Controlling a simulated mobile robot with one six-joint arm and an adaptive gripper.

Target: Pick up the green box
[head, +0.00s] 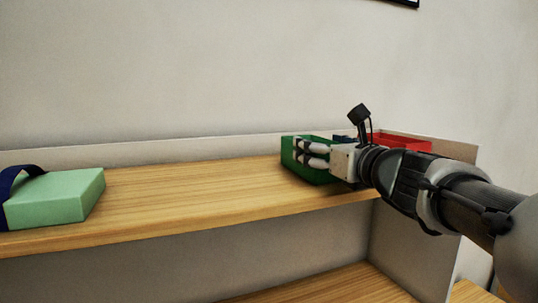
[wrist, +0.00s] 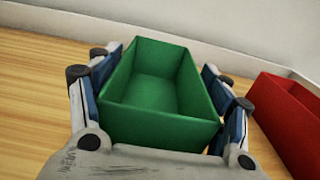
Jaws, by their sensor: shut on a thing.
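The green box (head: 291,158) is an open-topped, empty box at the right part of the wooden shelf in the head view. In the wrist view the green box (wrist: 157,93) lies between the fingers, with its inside visible. My gripper (head: 312,153) reaches in from the right and is shut on the green box. In the wrist view my gripper (wrist: 172,88) has one finger along each long side wall. The box's underside is hidden, so I cannot tell whether it touches the shelf.
A red box (head: 408,142) stands right of the green box, partly behind my arm; it also shows in the wrist view (wrist: 292,115). A light green block with a dark blue strap (head: 62,196) lies at the far left. The wooden shelf (head: 190,188) between is clear. A low wall runs behind.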

